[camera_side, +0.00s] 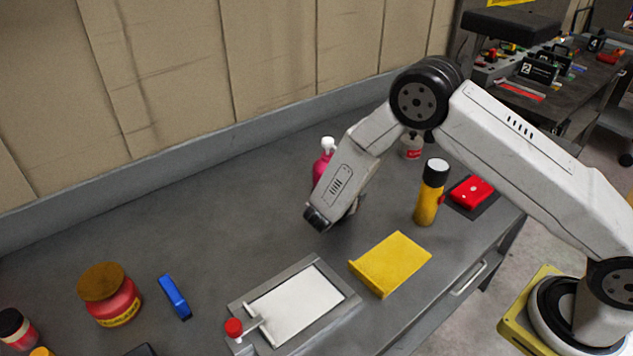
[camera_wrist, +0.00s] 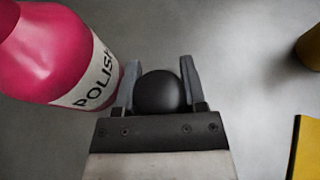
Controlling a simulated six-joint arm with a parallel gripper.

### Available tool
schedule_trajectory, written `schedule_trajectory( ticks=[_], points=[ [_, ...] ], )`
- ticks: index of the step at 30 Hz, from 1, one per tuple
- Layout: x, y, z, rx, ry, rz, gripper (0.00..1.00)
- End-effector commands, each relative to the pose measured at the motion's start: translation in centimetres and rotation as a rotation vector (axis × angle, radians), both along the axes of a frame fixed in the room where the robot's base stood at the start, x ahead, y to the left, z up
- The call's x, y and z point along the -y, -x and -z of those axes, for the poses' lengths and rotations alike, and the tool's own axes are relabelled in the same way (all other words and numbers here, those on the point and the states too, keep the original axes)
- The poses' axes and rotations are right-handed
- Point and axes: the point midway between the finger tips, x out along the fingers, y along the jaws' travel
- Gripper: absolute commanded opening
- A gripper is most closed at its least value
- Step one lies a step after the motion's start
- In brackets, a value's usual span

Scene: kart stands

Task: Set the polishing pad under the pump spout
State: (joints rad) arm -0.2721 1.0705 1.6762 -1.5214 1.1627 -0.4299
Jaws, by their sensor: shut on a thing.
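The pink polish bottle (camera_side: 320,168) with a white pump top (camera_side: 328,143) stands upright behind my forearm, partly hidden by it. In the wrist view the pink bottle (camera_wrist: 45,45), its white label reading "POLISH", is just left of my gripper; its pump is out of that view. My gripper (camera_wrist: 158,80) is shut on a smooth round black thing (camera_wrist: 157,93), which I take to be the polishing pad or its knob. Its underside is hidden, so I cannot tell whether it touches the bench. In the side view my gripper (camera_side: 330,220) is low over the bench, in front of the bottle.
A yellow angled plate (camera_side: 395,262) lies in front, right of a clamp board (camera_side: 345,289) with a red knob. A red jar (camera_side: 108,296) and blue piece (camera_side: 174,297) are left. The middle-left bench is clear.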

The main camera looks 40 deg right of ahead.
Motion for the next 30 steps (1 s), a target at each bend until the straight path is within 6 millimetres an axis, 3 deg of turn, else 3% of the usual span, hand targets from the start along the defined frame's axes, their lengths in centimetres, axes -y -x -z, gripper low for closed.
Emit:
schedule_trajectory(
  ticks=[11,12,15,30],
  points=[
    [-0.01,-0.03,0.25,0.0,0.0,-0.001,0.0],
    [-0.01,-0.04,0.25,0.001,-0.001,-0.001,0.59],
    [-0.01,-0.03,0.24,0.0,0.0,-0.001,0.88],
    [-0.21,0.05,-0.14,0.0,0.0,-0.001,0.88]
  ],
)
